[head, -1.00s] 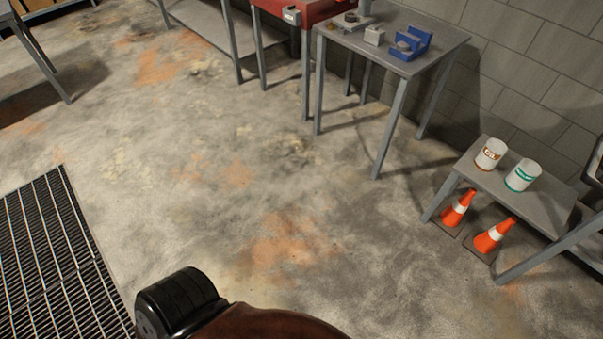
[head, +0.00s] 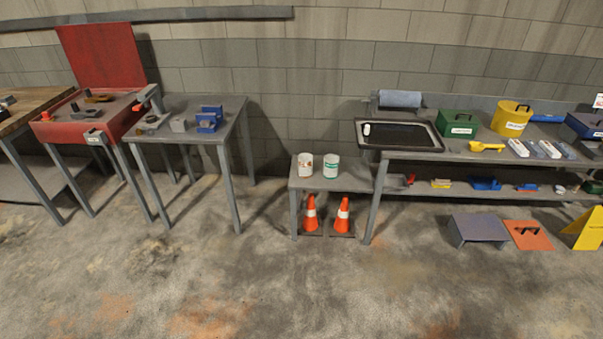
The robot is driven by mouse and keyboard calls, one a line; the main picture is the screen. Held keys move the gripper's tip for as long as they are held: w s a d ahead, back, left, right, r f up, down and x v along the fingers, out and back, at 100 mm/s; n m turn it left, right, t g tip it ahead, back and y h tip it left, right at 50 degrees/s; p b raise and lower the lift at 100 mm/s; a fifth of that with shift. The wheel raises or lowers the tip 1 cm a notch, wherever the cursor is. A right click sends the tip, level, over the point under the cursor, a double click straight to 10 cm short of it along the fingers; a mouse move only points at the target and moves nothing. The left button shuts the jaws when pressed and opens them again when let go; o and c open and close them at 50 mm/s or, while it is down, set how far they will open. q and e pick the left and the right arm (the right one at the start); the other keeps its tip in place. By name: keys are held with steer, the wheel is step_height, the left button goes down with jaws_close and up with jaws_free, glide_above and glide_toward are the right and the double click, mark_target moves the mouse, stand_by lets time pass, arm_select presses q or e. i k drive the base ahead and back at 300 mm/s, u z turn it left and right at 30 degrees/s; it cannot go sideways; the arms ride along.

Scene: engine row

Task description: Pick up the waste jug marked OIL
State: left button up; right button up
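Two white jugs stand upright side by side on a low grey table (head: 350,182) against the wall in the head view. The left jug (head: 305,165) has a brown-orange label; its lettering is too small to read now, but it read like OIL in the earlier frame. The right jug (head: 331,167) has a green label and stands close beside it. Both are some distance away across the floor. Neither of my grippers shows in this view.
Two orange cones (head: 311,214) stand under the low table. A grey table (head: 215,103) with a blue vise is to its left, and a long workbench (head: 455,155) with a black tray (head: 399,134) to its right. Open concrete floor (head: 250,280) lies in front.

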mark_target(305, 160)
steer(key=u, duration=0.65)
steer(key=i, duration=0.8)
steer(key=u, duration=0.9)
steer(key=i, duration=1.75)
steer(key=z, duration=1.1)
steer(key=i, duration=0.75)
steer(key=z, duration=0.65)
